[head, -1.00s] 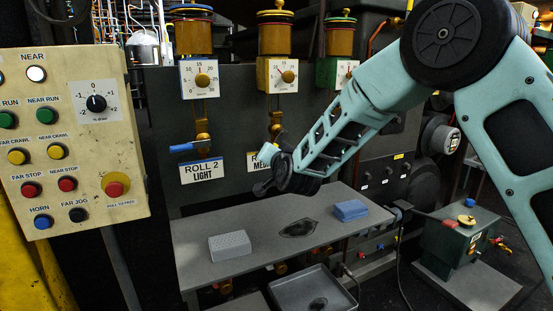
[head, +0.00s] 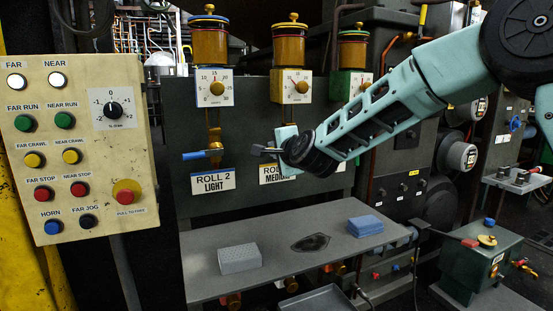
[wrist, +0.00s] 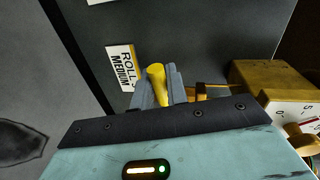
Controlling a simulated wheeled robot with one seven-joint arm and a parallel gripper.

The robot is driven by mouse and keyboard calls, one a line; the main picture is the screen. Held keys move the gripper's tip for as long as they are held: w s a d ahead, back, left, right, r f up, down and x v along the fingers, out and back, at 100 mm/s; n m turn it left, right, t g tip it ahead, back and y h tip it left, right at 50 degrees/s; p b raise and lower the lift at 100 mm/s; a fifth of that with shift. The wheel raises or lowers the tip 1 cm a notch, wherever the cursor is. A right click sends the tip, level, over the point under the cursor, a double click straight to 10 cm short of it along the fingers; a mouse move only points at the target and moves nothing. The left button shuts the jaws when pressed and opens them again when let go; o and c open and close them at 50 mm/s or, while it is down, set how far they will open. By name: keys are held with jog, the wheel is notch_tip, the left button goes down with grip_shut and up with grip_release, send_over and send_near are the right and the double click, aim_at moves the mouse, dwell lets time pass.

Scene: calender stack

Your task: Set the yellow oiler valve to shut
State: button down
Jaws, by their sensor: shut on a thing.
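The yellow oiler (head: 290,88) is the middle of three oilers, with an amber cup, a yellow-edged dial plate and a brass pipe below. In the wrist view, its yellow valve handle (wrist: 157,80) sits between the fingers of my gripper (wrist: 158,88), which is shut on it. In the head view, my gripper (head: 268,150) is at the front of the panel, below that dial and partly over the ROLL MEDIUM label (head: 273,174). The label also shows beside the fingers in the wrist view (wrist: 122,68). The valve body is mostly hidden by my gripper.
The blue-handled valve (head: 205,154) is close on the left, its handle pointing left. The green oiler (head: 352,85) is on the right, partly behind my arm. Below, a grey shelf (head: 285,278) bears a grey block (head: 239,258) and a blue block (head: 365,226).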

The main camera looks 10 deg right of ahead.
jog(key=shift+r+m, duration=0.3)
jog(key=shift+m, duration=0.1)
dwell(0.3)
jog(key=c, duration=1.4)
grip_release()
jog(key=shift+c, duration=0.2)
jog(key=p+v, duration=0.1)
jog(key=v, duration=1.6)
jog(key=shift+d, duration=0.35)
jog(key=shift+s, duration=0.2)
